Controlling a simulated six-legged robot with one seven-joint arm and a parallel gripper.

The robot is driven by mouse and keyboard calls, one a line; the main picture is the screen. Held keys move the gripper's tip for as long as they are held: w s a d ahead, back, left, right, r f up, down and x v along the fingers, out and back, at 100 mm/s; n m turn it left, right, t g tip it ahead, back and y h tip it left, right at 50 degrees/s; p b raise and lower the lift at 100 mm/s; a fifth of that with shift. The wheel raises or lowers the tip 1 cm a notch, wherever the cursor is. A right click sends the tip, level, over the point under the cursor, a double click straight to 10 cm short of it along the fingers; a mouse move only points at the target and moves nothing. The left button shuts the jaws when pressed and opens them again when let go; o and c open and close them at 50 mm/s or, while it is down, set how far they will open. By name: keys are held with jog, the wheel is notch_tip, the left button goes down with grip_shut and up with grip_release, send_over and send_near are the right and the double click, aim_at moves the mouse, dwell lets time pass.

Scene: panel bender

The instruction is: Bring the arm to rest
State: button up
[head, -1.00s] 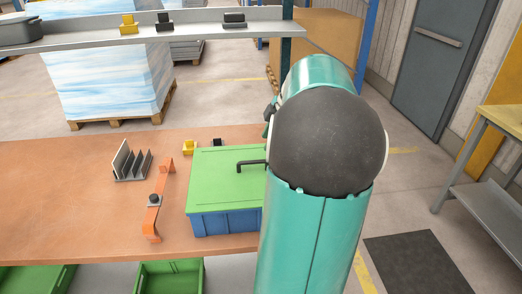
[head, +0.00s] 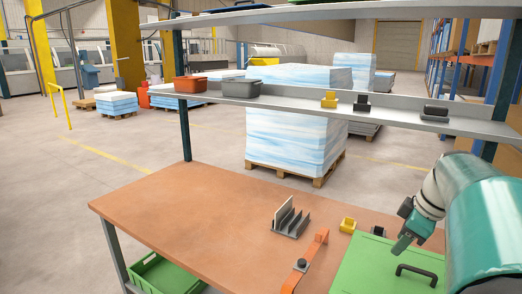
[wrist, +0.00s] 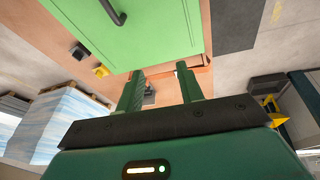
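My arm is at the right edge of the head view, above the right end of the orange-brown workbench (head: 190,215). My gripper (head: 402,246) points down and left, over the green lid (head: 375,265) of a box. In the wrist view my gripper (wrist: 160,70) shows two dark green fingers standing apart, with nothing held between them. The green lid (wrist: 150,35) with its black handle (wrist: 118,14) lies beyond the fingertips there. The gap between gripper and lid is hard to judge.
A grey rack (head: 291,222), an orange strap-like bar (head: 308,258) and a yellow block (head: 348,225) are on the bench. A shelf (head: 300,105) with bins spans above its back. The bench's left part is bare. A green crate (head: 165,274) sits below.

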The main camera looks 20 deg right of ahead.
jog(key=a+m+h, duration=0.1)
jog(key=a+m, duration=0.2)
jog(key=a, duration=1.6)
jog(key=s+a+f+m+t, duration=0.1)
jog(key=s+a+f, duration=0.1)
jog(key=a, duration=0.4)
jog(key=s+a+f+m, duration=0.2)
jog(key=s+a+f, duration=0.1)
jog(key=s+a, duration=0.2)
jog(key=shift+a+m+t, duration=0.3)
jog(key=shift+a+t, duration=0.05)
jog(key=shift+t, duration=0.05)
